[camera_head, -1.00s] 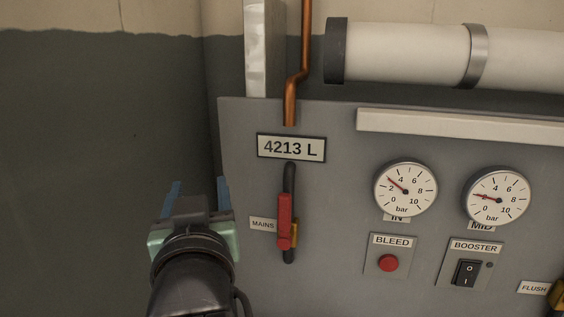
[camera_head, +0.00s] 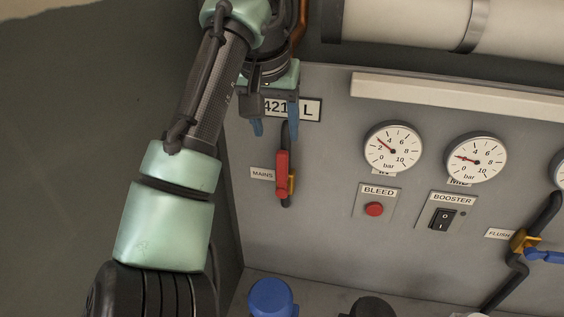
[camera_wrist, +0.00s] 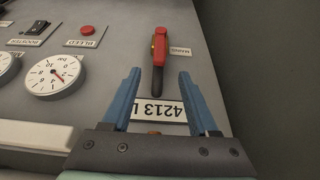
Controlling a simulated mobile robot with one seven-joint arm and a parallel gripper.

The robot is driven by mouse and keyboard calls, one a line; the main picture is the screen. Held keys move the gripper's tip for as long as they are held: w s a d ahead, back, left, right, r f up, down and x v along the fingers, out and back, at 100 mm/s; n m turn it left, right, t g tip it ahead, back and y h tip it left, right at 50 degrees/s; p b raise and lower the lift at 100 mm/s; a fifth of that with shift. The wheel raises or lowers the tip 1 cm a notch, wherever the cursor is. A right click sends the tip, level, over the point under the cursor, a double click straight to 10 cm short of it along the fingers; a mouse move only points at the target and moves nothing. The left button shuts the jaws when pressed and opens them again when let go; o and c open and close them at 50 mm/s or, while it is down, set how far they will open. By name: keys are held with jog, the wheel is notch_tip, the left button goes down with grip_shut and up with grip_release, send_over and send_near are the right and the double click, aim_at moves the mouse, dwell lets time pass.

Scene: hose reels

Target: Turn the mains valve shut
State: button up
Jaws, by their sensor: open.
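The mains valve has a red handle (camera_head: 282,173) on a yellow body (camera_head: 291,182), fitted on a black vertical pipe beside the MAINS label (camera_head: 262,174). The handle lies along the pipe. In the wrist view the red handle (camera_wrist: 160,47) shows upside down, beyond the fingertips and roughly between them. My gripper (camera_head: 275,128) is open and empty, with blue fingers pointing down just above the handle in the head view. It partly covers the 4213 L plate (camera_head: 311,110). In the wrist view my gripper (camera_wrist: 160,72) straddles the line of the black pipe. No contact with the handle is visible.
A FLUSH valve with a blue handle (camera_head: 543,257) is at far right. A white pipe (camera_head: 400,22) runs above. A blue knob (camera_head: 271,297) is below.

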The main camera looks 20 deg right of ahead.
aim_at(281, 156)
jog(key=p+x, duration=0.3)
jog(key=x, duration=0.9)
jog(key=shift+w+d+f+p, duration=0.1)
jog(key=shift+w+f+p, duration=0.1)
jog(key=shift+p, duration=0.15)
grip_shut()
jog(key=shift+r, duration=0.1)
dwell(0.7)
